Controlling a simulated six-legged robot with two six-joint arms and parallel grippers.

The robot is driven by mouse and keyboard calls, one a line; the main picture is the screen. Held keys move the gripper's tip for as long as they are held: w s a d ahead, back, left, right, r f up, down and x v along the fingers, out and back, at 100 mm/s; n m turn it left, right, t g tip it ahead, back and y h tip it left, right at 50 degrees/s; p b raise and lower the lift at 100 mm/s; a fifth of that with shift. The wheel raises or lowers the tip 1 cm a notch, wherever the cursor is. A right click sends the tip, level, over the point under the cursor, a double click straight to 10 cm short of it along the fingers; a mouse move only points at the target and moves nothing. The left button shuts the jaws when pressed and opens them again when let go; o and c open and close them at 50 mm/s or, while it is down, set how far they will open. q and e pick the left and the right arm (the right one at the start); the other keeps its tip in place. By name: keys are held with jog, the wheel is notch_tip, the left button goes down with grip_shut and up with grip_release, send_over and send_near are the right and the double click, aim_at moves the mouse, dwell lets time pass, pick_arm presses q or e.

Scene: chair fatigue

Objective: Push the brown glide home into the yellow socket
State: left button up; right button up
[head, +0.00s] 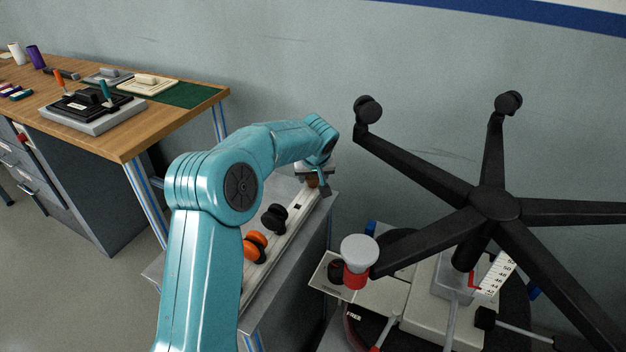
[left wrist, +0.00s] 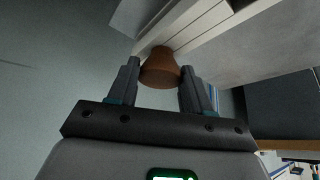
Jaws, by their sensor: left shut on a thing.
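The brown glide (left wrist: 160,72) is a tapered plug between the two fingers of my left gripper (left wrist: 160,80) in the left wrist view. The fingers are shut on its sides. No yellow socket can be made out in either view. My right gripper is not in view.
The pale rail (head: 290,228) on a grey cabinet holds an orange caster (head: 256,244) and a black caster (head: 274,217). An upturned black chair base (head: 495,204) stands at right, with a red part (head: 355,277) by one leg. A wooden bench (head: 135,138) stands at left.

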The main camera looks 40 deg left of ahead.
pick_arm(q)
jog(key=shift+r+p, duration=0.95)
jog(key=shift+r, duration=0.85)
jog(key=shift+r+p, duration=1.35)
jog(key=shift+r, duration=0.7)
jog(key=shift+f, duration=0.1)
